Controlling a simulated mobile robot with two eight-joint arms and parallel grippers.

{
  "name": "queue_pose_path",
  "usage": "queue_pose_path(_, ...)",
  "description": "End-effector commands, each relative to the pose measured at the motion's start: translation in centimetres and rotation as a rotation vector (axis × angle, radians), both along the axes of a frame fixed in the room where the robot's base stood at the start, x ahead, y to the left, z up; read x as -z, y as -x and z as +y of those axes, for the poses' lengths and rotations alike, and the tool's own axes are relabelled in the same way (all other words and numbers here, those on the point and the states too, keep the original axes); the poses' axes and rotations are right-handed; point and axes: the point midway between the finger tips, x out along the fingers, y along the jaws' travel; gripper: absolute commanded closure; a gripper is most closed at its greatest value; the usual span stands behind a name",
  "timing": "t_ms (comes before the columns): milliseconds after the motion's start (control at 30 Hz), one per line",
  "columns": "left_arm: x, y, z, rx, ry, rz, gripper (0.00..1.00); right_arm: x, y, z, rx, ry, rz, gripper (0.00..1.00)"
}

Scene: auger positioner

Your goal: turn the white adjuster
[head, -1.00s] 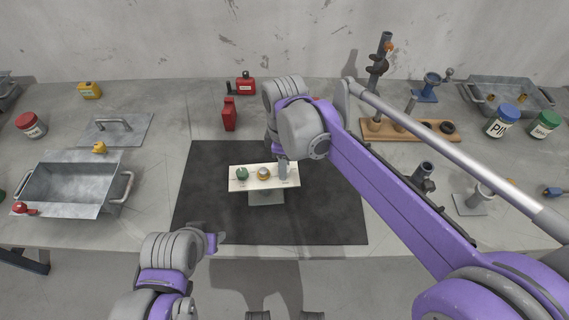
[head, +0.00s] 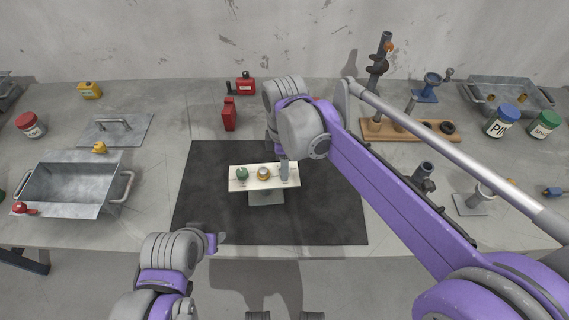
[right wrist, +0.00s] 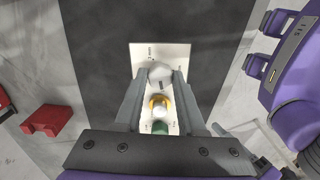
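A pale board (head: 240,184) on a stand bears a green adjuster (head: 242,173) at the left and a yellow-ringed adjuster (head: 263,173) in the middle. The white adjuster (right wrist: 160,73) shows in the right wrist view between my right fingertips; in the head view my gripper hides it. My right gripper (head: 284,172) points down at the board's right end. Its two fingers lie against the sides of the white adjuster. My left gripper (head: 216,241) hangs in front of the mat, apart from the board; its fingers are not clear.
The board stands on a dark mat (head: 205,210) with free room around it. My right arm crosses the right side.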

Motion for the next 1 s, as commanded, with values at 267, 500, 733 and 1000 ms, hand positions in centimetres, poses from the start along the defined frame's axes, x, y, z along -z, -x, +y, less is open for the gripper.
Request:
queue_pose_path(267, 0.0, 0.0, 0.0, 0.000, 0.000, 0.000, 0.50, 0.0, 0.0, 0.0, 0.001, 0.000, 0.000, 0.34)
queue_pose_path(500, -0.1, 0.0, 0.0, 0.000, 0.000, 0.000, 0.50, -0.6, 0.0, 0.0, 0.001, 0.000, 0.000, 0.34)
queue_pose_path(733, -0.4, -0.1, 0.0, 0.000, 0.000, -0.002, 0.50, -4.6, 0.0, 0.0, 0.000, 0.000, -0.001, 0.34)
queue_pose_path(1000, -0.8, -0.3, 0.0, 0.000, 0.000, -0.005, 0.50, -9.4, 0.0, 0.0, 0.000, 0.000, 0.000, 0.34)
